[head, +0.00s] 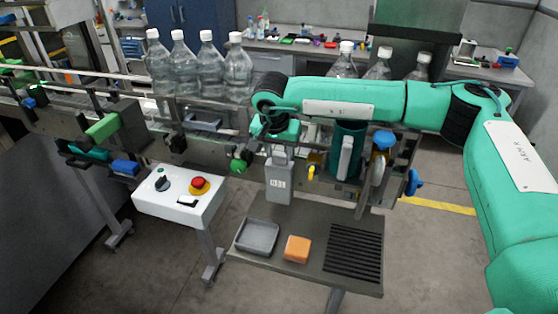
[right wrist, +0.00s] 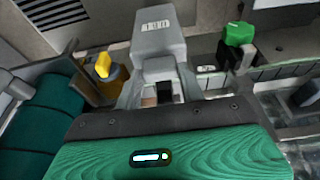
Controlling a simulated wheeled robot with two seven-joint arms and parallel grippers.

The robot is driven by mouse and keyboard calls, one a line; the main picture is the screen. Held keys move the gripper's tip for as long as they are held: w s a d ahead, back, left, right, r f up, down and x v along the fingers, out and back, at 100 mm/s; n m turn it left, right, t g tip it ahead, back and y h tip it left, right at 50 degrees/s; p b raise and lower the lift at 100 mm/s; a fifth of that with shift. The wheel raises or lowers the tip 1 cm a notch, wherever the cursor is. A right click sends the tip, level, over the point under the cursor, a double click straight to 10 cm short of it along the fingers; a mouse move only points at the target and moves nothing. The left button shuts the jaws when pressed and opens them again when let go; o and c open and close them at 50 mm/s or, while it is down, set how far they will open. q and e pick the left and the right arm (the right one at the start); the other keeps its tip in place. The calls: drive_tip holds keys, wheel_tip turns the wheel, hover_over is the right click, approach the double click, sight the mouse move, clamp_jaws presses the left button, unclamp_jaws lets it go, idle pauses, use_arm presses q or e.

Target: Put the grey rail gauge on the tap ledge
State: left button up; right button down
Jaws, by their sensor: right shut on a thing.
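The grey rail gauge (head: 279,184) is a block with a narrower neck and a white number label. My right gripper (head: 280,148) is shut on its upper neck and holds it upright in the air, over the back left edge of a dark ledge. The right wrist view also shows the gauge (right wrist: 158,38), with its neck between the fingers of my right gripper (right wrist: 162,92). The dark flat ledge (head: 310,222) carries several things; I cannot tell for sure that it is the tap ledge. My left gripper is not in view.
On the ledge are a grey tray (head: 257,237), an orange block (head: 297,249) and a black ribbed mat (head: 353,252). A white control box (head: 180,197) with a red button stands at left. Clear bottles (head: 208,65) stand on the conveyor behind. The ledge's back strip is bare.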

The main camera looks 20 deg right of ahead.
sight(279, 164)
wheel_tip(279, 164, down, 4)
drive_tip(key=shift+f+p, duration=0.2)
drive_tip(key=shift+p, duration=0.6)
drive_tip(key=shift+f, duration=0.4)
drive_tip(key=c, duration=0.9)
unclamp_jaws()
drive_tip(key=shift+o, duration=0.2)
drive_tip(key=b+v, duration=0.4)
drive_tip(key=v, duration=0.8)
